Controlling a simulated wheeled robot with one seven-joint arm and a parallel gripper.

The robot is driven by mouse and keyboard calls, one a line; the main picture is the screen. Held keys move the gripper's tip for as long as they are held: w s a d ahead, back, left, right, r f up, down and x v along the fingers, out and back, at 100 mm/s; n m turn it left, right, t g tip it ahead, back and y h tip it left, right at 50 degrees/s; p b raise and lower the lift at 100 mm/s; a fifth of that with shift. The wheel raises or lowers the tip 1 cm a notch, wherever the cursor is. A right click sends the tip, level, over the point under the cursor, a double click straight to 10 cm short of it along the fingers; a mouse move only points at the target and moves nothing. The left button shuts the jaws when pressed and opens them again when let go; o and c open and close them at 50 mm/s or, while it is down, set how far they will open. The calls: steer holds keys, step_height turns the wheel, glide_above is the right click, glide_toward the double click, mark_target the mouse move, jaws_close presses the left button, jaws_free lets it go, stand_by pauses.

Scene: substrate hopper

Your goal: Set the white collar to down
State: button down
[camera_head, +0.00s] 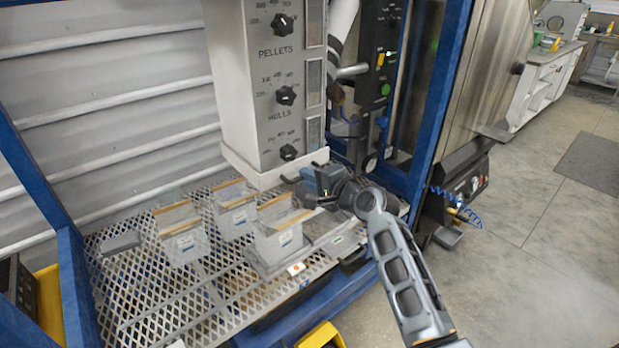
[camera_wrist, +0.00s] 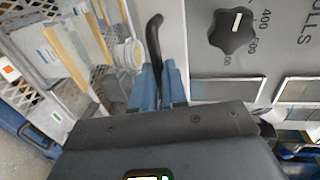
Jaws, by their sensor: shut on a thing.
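The white collar (camera_head: 240,167) is a pale band around the bottom end of the grey hopper column (camera_head: 238,85), above the mesh deck. A black curved handle (camera_wrist: 153,38) stands at the collar's side in the wrist view; its dark end also shows beside the collar in the head view. My gripper (camera_head: 308,180) is at the collar's front right. Its blue fingers (camera_wrist: 159,86) are shut on the black handle, with the handle's bent end sticking out past them. The fingers hide the lower part of the handle.
Clear bins with tan edges (camera_head: 183,243) stand on the mesh deck (camera_head: 135,290) below the collar. Black dials (camera_head: 285,95) are on the column's front. Blue frame posts (camera_head: 437,80) flank the bay. A control panel (camera_head: 380,70) stands behind my gripper.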

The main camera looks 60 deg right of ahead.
stand_by(0.4)
steer(key=shift+f+b, duration=1.4)
steer(key=shift+f, duration=0.65)
steer(key=c, duration=1.2)
jaws_free()
steer(key=shift+b+v, duration=0.3)
steer(key=shift+v, duration=3.6)
